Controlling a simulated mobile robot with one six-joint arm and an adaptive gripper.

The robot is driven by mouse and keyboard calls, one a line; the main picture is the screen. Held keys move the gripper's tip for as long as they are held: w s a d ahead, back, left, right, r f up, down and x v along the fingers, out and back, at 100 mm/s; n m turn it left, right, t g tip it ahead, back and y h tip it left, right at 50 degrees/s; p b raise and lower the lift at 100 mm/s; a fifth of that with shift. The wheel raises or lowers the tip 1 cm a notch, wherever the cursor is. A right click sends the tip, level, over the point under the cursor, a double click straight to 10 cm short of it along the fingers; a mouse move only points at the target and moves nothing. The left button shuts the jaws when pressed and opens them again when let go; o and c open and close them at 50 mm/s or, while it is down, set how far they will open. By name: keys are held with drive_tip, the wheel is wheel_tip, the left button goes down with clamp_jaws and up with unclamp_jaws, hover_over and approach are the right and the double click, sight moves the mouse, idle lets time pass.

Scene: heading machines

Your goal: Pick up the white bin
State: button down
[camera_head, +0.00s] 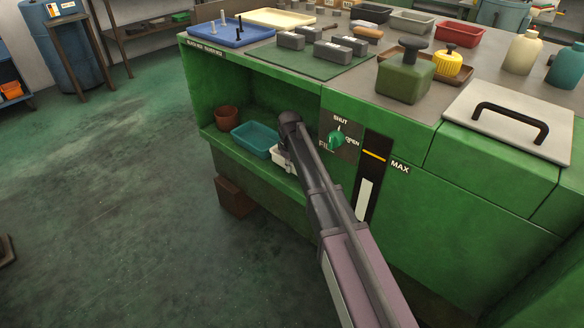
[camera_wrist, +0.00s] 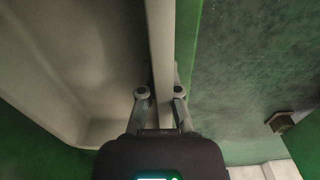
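The white bin (camera_head: 277,157) sits on the low shelf inside the green machine's open bay, right of a teal bin. My gripper and arm hide much of it in the head view. In the wrist view the bin (camera_wrist: 62,65) fills the left side, pale and empty where visible. My gripper (camera_wrist: 161,92) has one finger inside the bin and one outside, close together with the bin's rim between them. It looks shut on that rim. The fingertips are partly hidden by the rim.
The teal bin (camera_head: 256,139) and a brown pot (camera_head: 227,118) stand on the same shelf. The machine's front panel with a green knob (camera_head: 337,139) is close to my arm's right. A brown box (camera_head: 235,197) lies below the shelf. Open floor (camera_head: 120,190) lies left.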

drive_tip(key=shift+r+p, duration=3.3)
drive_tip(key=shift+r, duration=0.4)
